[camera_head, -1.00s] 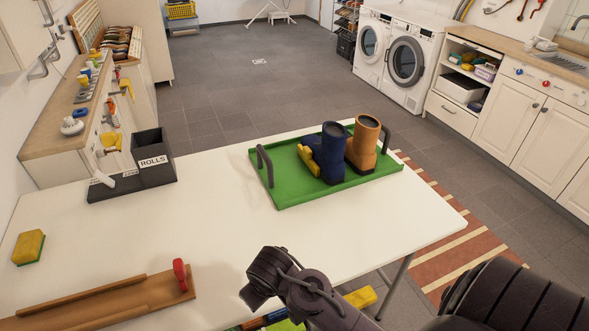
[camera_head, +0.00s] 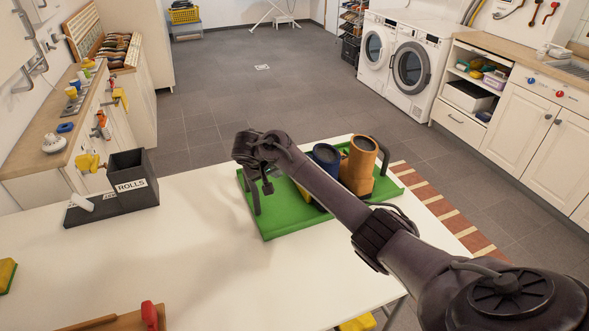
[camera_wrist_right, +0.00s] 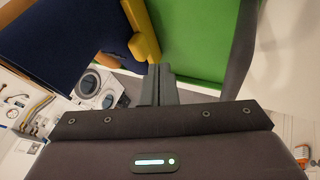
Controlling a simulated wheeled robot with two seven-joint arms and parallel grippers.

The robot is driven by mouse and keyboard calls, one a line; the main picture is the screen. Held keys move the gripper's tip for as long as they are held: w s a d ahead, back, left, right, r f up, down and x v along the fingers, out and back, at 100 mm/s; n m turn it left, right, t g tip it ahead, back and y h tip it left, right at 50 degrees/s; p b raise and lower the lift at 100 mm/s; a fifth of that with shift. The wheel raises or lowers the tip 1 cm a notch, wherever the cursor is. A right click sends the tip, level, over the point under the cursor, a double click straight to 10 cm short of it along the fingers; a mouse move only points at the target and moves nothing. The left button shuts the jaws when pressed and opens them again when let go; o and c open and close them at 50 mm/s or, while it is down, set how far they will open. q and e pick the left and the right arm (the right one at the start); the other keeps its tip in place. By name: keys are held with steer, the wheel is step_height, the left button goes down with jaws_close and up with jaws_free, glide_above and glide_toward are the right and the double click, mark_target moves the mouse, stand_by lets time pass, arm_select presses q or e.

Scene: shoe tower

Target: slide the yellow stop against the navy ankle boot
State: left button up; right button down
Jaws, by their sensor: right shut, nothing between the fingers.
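The navy ankle boot (camera_head: 325,154) stands upright on the green tray (camera_head: 283,224), beside an orange-tan boot (camera_head: 358,166). My right arm hides much of the navy boot. The yellow stop (camera_wrist_right: 143,36) shows in the right wrist view, beside the navy boot (camera_wrist_right: 58,42), over the green tray floor. Whether stop and boot touch, I cannot tell. My right gripper (camera_wrist_right: 160,70) is shut and empty, its fingertips close to the stop's near end; contact is unclear. In the head view the right gripper (camera_head: 267,187) is over the tray's left part. My left gripper is out of view.
The tray has a dark handle (camera_head: 252,192) at its left end, near my right gripper. A dark box labelled ROLLS (camera_head: 133,180) stands at the table's left. The white table (camera_head: 190,265) is clear in front of the tray.

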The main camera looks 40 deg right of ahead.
steer(key=x, duration=0.3)
steer(key=d+x, duration=0.1)
steer(key=x, duration=0.2)
steer(key=r+b+x, duration=0.1)
steer(key=x, duration=0.2)
steer(key=shift+w+d, duration=0.3)
steer(key=shift+d, duration=0.05)
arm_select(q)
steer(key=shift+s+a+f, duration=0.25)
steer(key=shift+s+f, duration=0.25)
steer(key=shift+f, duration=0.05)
arm_select(e)
steer(key=shift+d+f, duration=0.1)
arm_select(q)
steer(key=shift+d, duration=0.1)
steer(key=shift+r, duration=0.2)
arm_select(e)
steer(key=shift+s+d, duration=0.2)
steer(key=shift+d, duration=0.85)
arm_select(q)
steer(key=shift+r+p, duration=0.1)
steer(key=shift+p, duration=0.25)
